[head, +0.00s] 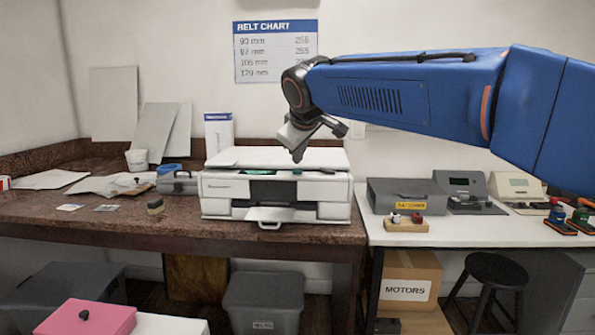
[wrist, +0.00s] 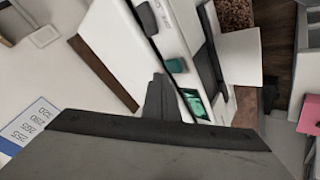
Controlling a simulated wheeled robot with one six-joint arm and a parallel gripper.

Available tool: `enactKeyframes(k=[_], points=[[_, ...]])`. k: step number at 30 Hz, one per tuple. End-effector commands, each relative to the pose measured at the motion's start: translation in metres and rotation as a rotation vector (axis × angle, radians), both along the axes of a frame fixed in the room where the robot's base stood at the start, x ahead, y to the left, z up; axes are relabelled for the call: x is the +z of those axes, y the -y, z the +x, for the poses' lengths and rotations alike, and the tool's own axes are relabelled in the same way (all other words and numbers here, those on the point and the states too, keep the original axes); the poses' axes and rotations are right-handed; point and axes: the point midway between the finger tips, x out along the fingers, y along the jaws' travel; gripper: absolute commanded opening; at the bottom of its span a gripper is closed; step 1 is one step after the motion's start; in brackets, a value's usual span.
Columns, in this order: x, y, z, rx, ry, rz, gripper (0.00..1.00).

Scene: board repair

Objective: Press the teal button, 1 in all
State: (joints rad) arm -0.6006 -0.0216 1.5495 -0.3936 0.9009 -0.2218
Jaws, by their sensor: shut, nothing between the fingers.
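The teal button (wrist: 175,65) shows in the wrist view on the front panel of a white printer-like machine (head: 222,187), between a lit green screen (wrist: 194,103) and a dark round knob (wrist: 146,18). My gripper (head: 298,157) is shut and empty and points down at the machine's top front edge. In the wrist view its fingertips (wrist: 158,82) are close to the button; I cannot tell whether they touch it.
The machine stands on a brown speckled bench (head: 100,212). A grey box (head: 405,194) and a wooden block with knobs (head: 406,226) stand on the white table to the right. A blue-and-white box (head: 218,130) stands behind the machine. A belt chart (head: 276,52) hangs on the wall.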

Motion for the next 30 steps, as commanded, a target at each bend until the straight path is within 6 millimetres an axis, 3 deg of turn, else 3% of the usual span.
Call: enactKeyframes(k=[30], points=[[-0.0096, 0.0, 0.0, 0.0, 0.0, 0.0, 0.0]])
